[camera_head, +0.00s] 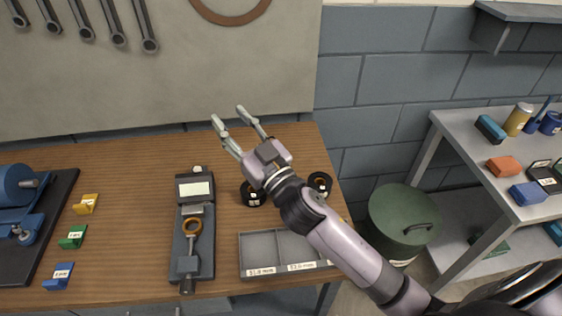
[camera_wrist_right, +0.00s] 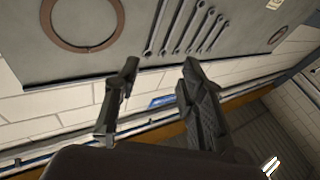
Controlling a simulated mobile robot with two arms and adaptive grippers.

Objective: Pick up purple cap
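I see no purple cap in either view. My right gripper (camera_head: 228,115) is open and empty, raised over the back of the wooden bench in the head view, its fingers pointing toward the wall. In the right wrist view the two fingers of my right gripper (camera_wrist_right: 160,66) stand apart with nothing between them. My right forearm covers part of the bench's right side. My left gripper is not in view.
On the bench (camera_head: 130,180) are a grey fixture with a brass ring (camera_head: 192,227), black round parts (camera_head: 320,182), a divided tray (camera_head: 260,252) and small labelled blocks (camera_head: 73,237). A green bin (camera_head: 400,220) and a grey shelf unit (camera_head: 465,135) stand right.

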